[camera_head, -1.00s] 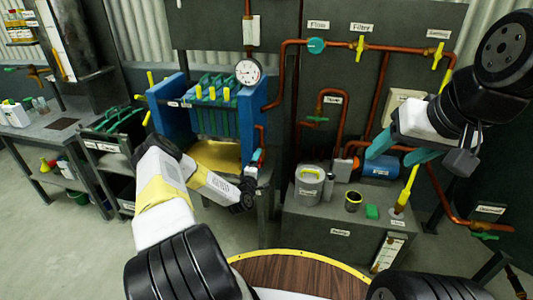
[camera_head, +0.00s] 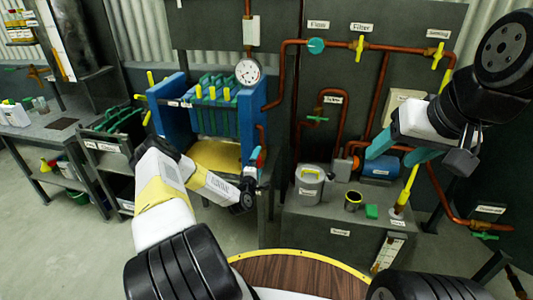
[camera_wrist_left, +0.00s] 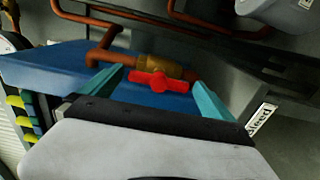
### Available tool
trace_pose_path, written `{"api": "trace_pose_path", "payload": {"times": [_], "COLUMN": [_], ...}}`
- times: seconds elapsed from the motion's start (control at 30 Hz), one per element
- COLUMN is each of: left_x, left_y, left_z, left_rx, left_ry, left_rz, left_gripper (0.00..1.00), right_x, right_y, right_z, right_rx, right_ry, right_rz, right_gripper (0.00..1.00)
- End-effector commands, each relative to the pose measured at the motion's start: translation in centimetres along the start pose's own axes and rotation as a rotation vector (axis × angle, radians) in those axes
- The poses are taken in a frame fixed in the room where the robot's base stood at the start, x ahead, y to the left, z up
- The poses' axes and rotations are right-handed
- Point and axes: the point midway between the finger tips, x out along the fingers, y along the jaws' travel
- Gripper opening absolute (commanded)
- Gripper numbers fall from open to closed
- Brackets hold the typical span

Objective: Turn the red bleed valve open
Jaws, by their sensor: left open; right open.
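The red bleed valve handle (camera_wrist_left: 160,82) sits on a brass fitting on a copper pipe in the left wrist view. My left gripper (camera_wrist_left: 158,92) is open, with one teal finger on each side of the handle and a visible gap to both. In the head view, a small part of the red handle (camera_head: 262,156) shows by the right side of the blue filter press, near my left gripper (camera_head: 256,168), which partly hides it. My right gripper (camera_head: 402,151) is open and empty in front of the pipe panel.
The blue filter press (camera_head: 250,108) stands close beside the valve. A "Bleed" label (camera_wrist_left: 261,118) is near the left fingers. Copper pipes run behind.

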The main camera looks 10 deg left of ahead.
Motion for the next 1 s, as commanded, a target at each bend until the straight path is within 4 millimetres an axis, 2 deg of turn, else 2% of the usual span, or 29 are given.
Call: {"api": "trace_pose_path", "payload": {"times": [0.17,0.4,0.53,0.7,1.0], "left_x": [-1.3,-5.5,-7.1,-7.8,-7.7], "left_y": [0.0,-0.1,-0.1,0.0,0.2], "left_z": [-0.1,0.0,-0.1,0.0,0.1], "left_rx": [0.0,-0.001,-0.001,-0.001,0.01], "left_ry": [0.001,0.0,0.001,0.0,-0.007], "left_rz": [-0.001,-0.002,-0.003,-0.001,-0.003], "left_gripper": [1.0,1.0,1.0,1.0,1.0], "right_x": [0.0,0.0,0.0,0.0,0.0], "right_y": [0.0,0.0,0.0,0.0,0.0], "right_z": [0.0,0.0,0.0,0.0,0.0], "right_rx": [0.0,0.0,0.0,0.0,0.0], "right_ry": [0.0,0.0,0.0,0.0,0.0], "right_rz": [0.0,0.0,0.0,0.0,0.0], "right_gripper": [0.6,0.6,0.6,0.6,0.6]}}
